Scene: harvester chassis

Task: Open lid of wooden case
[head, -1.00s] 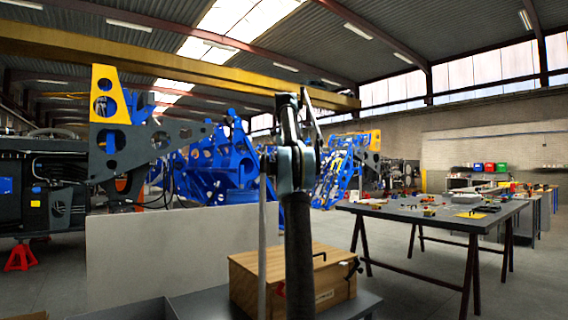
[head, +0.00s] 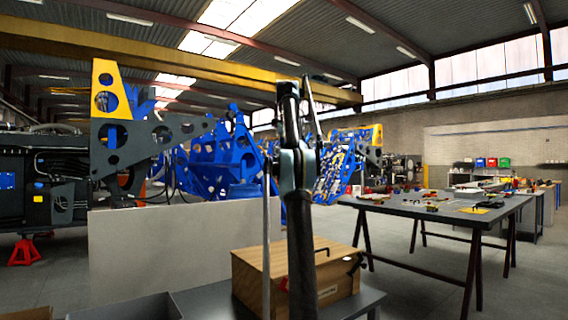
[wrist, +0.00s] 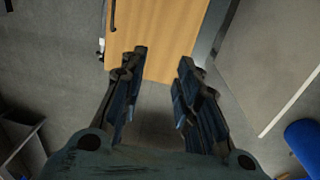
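The wooden case (head: 250,270) sits on a grey work surface in the lower middle of the head view, its lid shut. Part of it is hidden behind my arm. A dark handle (head: 322,251) shows on its top and a dark latch (head: 354,268) near its right edge. In the wrist view the case (wrist: 165,25) fills the upper middle, beyond my fingertips. My gripper (wrist: 161,66) is open and empty, with its two fingers apart in front of the case's near edge. I cannot tell the gap between them. The head view does not show the fingers.
A grey tray (head: 125,308) is left of the case on the same surface. A white panel (head: 170,248) stands behind. A long table (head: 450,214) with small tools is at the right. A blue object (wrist: 304,140) is at the wrist view's right. Open floor lies between.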

